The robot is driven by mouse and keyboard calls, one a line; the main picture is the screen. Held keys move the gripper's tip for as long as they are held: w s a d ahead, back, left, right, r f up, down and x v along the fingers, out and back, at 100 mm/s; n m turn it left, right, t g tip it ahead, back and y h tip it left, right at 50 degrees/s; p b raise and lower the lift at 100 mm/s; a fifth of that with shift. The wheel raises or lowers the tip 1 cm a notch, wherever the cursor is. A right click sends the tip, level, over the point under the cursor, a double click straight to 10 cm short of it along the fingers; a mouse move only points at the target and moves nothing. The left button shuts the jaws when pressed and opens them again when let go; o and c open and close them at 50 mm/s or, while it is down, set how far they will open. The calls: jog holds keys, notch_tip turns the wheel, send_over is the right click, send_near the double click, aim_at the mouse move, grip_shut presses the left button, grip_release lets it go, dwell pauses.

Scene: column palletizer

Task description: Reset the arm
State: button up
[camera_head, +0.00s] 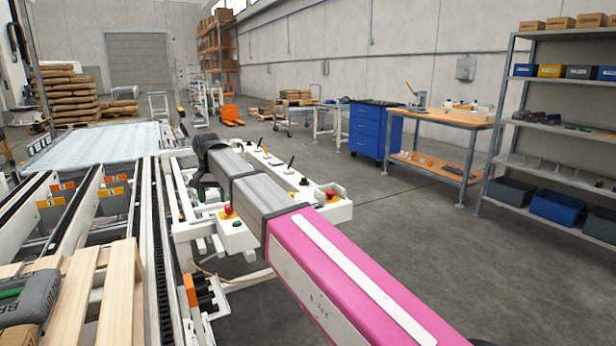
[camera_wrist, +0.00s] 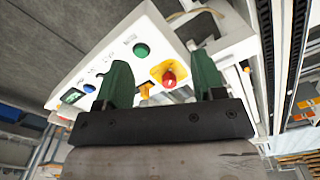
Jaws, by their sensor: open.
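My gripper (camera_wrist: 162,78) shows in the wrist view with two green fingers set wide apart and nothing between them that it grips. Beyond the fingers is a white control panel (camera_wrist: 120,50) with a green button (camera_wrist: 142,49) and a red stop button (camera_wrist: 168,77) on a yellow base. In the head view my arm reaches out from the lower right over the white control console (camera_head: 237,238).
Conveyor rails (camera_head: 150,215) run along the left. A wooden pallet (camera_head: 70,300) with a grey bag (camera_head: 28,298) lies at the lower left. A blue drawer cabinet (camera_head: 367,135), a workbench (camera_head: 440,118) and a shelf rack (camera_head: 497,120) stand to the right. The floor between is clear.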

jog(key=s+d+f, duration=0.1)
jog(key=d+f, duration=0.8)
jog(key=d, duration=0.3)
jog(key=s+d+f, duration=0.1)
jog(key=d+f, duration=0.7)
jog(key=d, duration=0.5)
jog(key=s+d+f, duration=0.1)
jog(key=d+f, duration=0.8)
jog(key=d, duration=0.3)
jog(key=s+d+f, duration=0.3)
jog(key=s+d, duration=0.1)
jog(key=d, duration=0.2)
jog(key=s+d+f, duration=0.4)
jog(key=s+d, duration=0.1)
jog(key=d, duration=0.2)
jog(key=shift+f, duration=0.3)
jog(key=shift+c, duration=0.4)
